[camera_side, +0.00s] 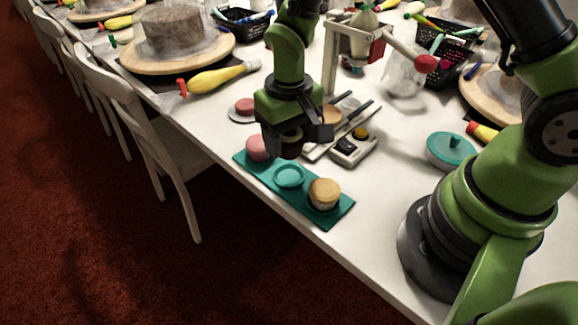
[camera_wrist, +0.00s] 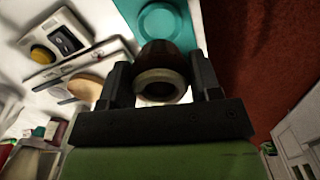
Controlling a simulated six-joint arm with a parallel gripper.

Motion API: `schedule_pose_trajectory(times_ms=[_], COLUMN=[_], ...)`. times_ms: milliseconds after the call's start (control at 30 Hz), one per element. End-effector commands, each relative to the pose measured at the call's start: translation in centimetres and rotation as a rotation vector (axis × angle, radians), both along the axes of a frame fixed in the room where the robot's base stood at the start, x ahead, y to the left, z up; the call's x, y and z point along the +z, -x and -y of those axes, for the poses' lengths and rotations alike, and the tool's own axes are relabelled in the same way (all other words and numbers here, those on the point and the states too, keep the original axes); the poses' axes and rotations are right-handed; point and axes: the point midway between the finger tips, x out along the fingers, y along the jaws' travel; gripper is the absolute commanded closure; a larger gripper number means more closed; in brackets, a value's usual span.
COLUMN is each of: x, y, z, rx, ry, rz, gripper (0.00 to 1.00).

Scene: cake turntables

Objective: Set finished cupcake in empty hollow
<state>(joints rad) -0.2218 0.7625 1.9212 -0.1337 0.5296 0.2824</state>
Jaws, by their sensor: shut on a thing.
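The teal tray (camera_side: 262,177) lies near the table edge in the side view. Its middle hollow (camera_side: 289,176) is empty; it also shows at the top of the wrist view (camera_wrist: 162,22). A pink-topped cupcake (camera_side: 257,148) stands at the tray's far end, and a tan-topped cupcake (camera_side: 325,193) at its near end. My gripper (camera_side: 290,146) is above the tray, near the middle hollow. In the wrist view its jaws are shut on a dark brown cupcake (camera_wrist: 162,57) with a pale ring. The gripper mostly hides this cupcake in the side view.
A teal lid (camera_side: 450,150) lies to the right. White table separates tray and lid.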

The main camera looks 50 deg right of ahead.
Motion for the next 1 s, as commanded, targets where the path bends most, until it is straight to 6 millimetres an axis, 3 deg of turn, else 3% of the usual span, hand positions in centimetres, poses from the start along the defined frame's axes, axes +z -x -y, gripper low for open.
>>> schedule_pose_trajectory(times_ms=[467, 867, 900, 1000], x=[-6.3, -6.8, -6.9, -6.8], y=[0.0, -0.1, -0.1, -0.1], z=[0.1, 0.1, 0.1, 0.1], rx=[-0.001, -0.001, -0.001, -0.001], ry=[0.001, 0.0, 0.0, 0.0], rz=[-0.002, 0.001, 0.001, 0.001], gripper=[0.66, 0.66, 0.4, 0.17])
